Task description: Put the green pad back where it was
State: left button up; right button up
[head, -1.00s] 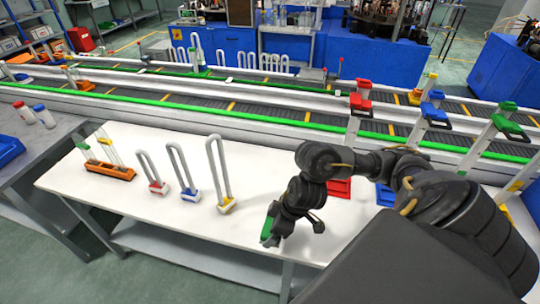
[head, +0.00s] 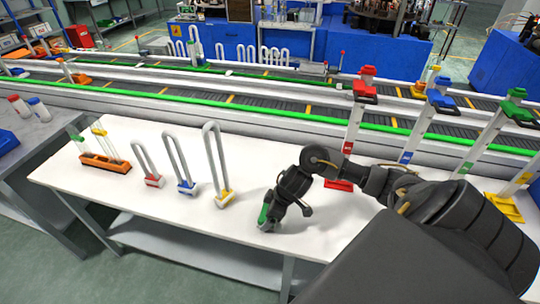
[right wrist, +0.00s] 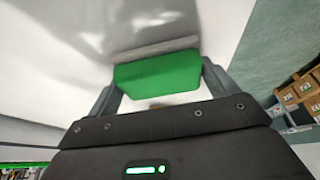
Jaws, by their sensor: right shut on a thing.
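The green pad (right wrist: 158,73) is between the fingers of my right gripper (right wrist: 160,80) in the right wrist view, with a grey strip along its far edge. In the head view the green pad (head: 263,214) shows as a small green edge at my right gripper (head: 266,222), over the front part of the white table (head: 170,215). The gripper is shut on it. I cannot tell whether the pad touches the table. A tall stand with a green head (head: 516,106) and green label is at the right. My left gripper is not in view.
White loops with red (head: 154,181), blue (head: 187,187) and yellow (head: 225,199) bases stand left of the gripper. An orange rack (head: 105,163) is farther left. My right arm covers much of the right side.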

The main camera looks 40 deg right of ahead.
jog(key=shift+f, duration=0.15)
jog(key=o, duration=0.8)
jog(key=shift+f, duration=0.1)
jog(key=shift+r, duration=0.4)
jog(key=p+v, duration=0.1)
jog(key=v, duration=1)
jog(key=shift+r, duration=0.3)
jog(key=shift+s+d, duration=0.1)
jog(key=shift+d, duration=0.05)
